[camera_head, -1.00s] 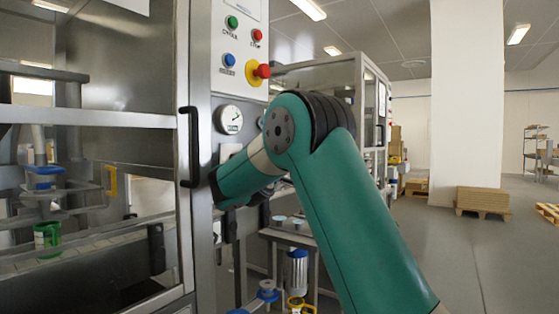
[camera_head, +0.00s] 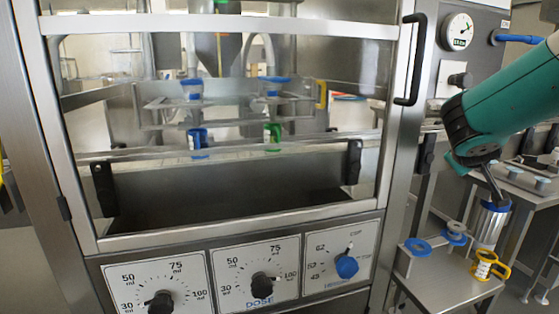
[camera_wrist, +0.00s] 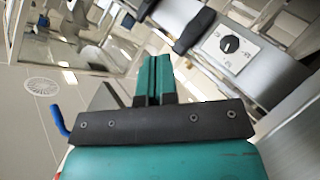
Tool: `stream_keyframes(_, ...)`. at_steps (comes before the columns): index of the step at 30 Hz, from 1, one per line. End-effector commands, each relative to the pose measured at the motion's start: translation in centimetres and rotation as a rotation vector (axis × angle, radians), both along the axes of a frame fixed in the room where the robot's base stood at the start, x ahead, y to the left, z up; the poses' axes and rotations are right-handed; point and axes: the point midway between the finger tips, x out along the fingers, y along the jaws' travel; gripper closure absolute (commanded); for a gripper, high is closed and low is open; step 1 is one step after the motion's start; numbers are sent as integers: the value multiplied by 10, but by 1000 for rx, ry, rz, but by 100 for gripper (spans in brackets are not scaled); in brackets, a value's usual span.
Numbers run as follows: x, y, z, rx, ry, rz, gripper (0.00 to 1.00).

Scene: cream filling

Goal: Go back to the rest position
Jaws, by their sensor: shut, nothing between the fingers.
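In the wrist view my gripper (camera_wrist: 153,68) is shut, its two teal fingers side by side with nothing between them. In the head view my teal arm (camera_head: 505,95) enters from the right edge and ends in a dark wrist joint (camera_head: 468,130), just right of the machine. The fingers cannot be made out clearly there. The wrist appears above and behind a small side table (camera_head: 440,268) in the picture. I cannot tell how far the gripper is from the machine's front.
The filling machine has a glazed front with a black door handle (camera_head: 411,60) and several dials (camera_head: 262,285). Inside stand a blue cup (camera_head: 197,138) and a green cup (camera_head: 272,136). A silver cylinder (camera_head: 489,228) and a yellow cup (camera_head: 487,266) stand on the side table.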

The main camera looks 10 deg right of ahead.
Motion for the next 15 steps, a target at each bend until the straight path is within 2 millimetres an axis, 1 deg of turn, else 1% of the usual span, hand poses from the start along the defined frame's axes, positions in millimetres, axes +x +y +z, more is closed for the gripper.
stream_keyframes(1,-16,24,-26,132,49,25,100)
stream_keyframes(2,-26,39,-41,213,81,36,100)
stream_keyframes(3,-41,61,-61,317,130,48,100)
stream_keyframes(5,-67,92,-87,461,211,60,100)
stream_keyframes(6,-87,113,-103,550,270,64,100)
stream_keyframes(8,-119,144,-122,674,363,66,100)
stream_keyframes(9,-142,163,-132,748,429,64,100)
stream_keyframes(11,-176,190,-144,847,524,57,100)
stream_keyframes(12,-193,208,-144,896,579,76,100)
stream_keyframes(13,-194,228,-132,909,599,150,100)
stream_keyframes(15,-209,263,-116,941,668,277,100)
